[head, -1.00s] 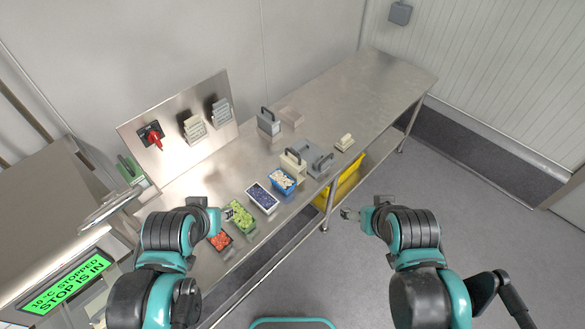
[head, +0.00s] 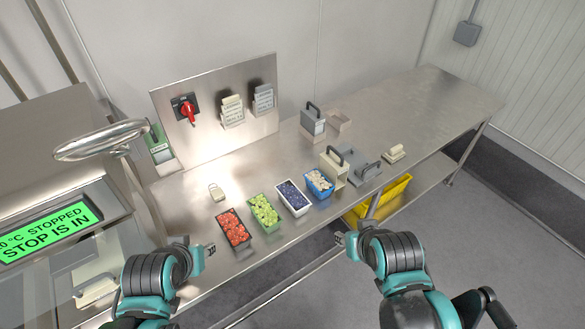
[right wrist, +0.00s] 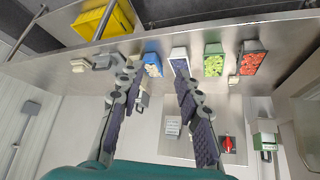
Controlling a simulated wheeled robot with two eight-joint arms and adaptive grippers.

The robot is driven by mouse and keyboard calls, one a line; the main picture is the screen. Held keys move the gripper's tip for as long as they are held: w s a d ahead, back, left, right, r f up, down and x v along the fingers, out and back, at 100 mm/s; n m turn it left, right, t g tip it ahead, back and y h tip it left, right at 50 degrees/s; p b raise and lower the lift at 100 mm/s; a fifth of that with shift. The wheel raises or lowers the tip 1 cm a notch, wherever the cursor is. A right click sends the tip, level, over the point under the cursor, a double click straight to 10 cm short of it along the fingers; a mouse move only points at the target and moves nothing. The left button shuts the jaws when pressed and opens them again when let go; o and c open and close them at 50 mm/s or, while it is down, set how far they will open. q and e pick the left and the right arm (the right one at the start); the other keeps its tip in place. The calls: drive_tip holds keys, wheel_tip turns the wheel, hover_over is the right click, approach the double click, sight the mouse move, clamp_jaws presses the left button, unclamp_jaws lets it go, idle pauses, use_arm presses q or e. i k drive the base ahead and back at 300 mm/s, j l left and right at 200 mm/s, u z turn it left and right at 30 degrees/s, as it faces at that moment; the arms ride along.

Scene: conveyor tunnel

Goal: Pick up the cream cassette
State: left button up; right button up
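The cream cassette (head: 334,168) stands upright on the steel table, its dark handle on top. It is right of the blue tub of pale pieces and against a grey cassette (head: 362,172) that lies lower. Another grey cassette (head: 312,123) stands further back. My right gripper (head: 342,240) is in front of the table edge, apart from the cassette; the right wrist view shows its fingers (right wrist: 157,85) spread and empty. There, a finger partly covers the cassette area. My left gripper (head: 209,250) is near the front edge by the red tub, touching none of the tubs; its opening is unclear.
Tubs of red (head: 233,228), green (head: 264,212), dark blue (head: 292,197) and pale pieces (head: 319,183) line the front edge. A cream block (head: 394,153) lies to the right. A yellow crate (head: 380,200) sits below. The table's far right is clear.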

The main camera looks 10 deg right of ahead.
sight(332, 163)
drive_tip(key=i+l+u, duration=0.15)
drive_tip(key=l+u, duration=0.2)
drive_tip(key=i+l+u, duration=0.15)
drive_tip(key=l+u, duration=0.55)
drive_tip(key=l, duration=0.45)
drive_tip(key=i+l, duration=0.1)
drive_tip(key=l, duration=0.15)
